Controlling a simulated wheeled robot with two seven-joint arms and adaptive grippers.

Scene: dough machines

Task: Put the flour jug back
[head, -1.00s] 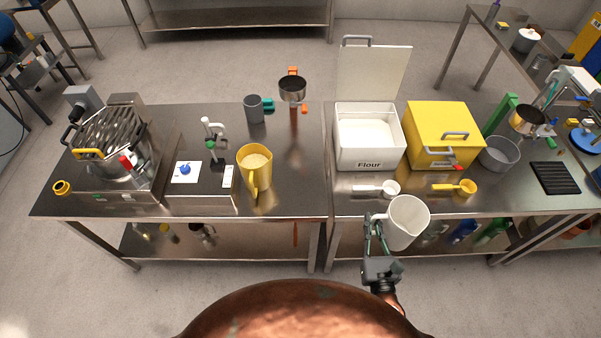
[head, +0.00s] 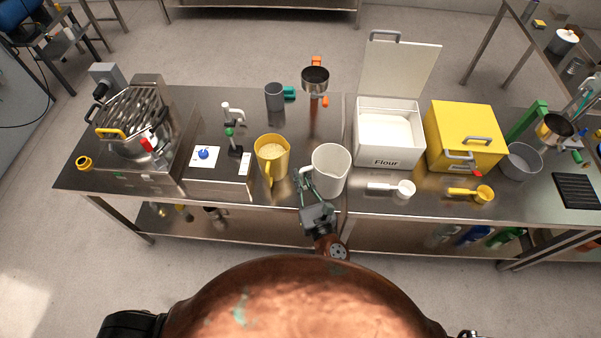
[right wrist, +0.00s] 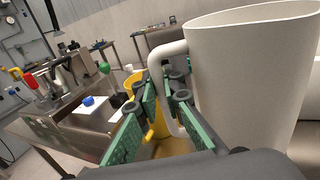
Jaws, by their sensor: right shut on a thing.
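The white flour jug (head: 329,171) is upright by the front edge of the table, just right of a yellow jug (head: 271,158). My right gripper (head: 306,182) is shut on the white jug's handle, on the jug's left side. In the right wrist view the white jug (right wrist: 250,85) fills the right side, and the green-padded fingers (right wrist: 165,105) are around its handle. I cannot tell whether the jug's base touches the table. My left gripper is not in view.
The open white flour bin (head: 389,160) and a yellow bin (head: 465,135) stand to the right. A white scoop (head: 404,188) and a yellow scoop (head: 482,194) lie in front of them. A scale (head: 207,157) and a machine (head: 135,135) stand left.

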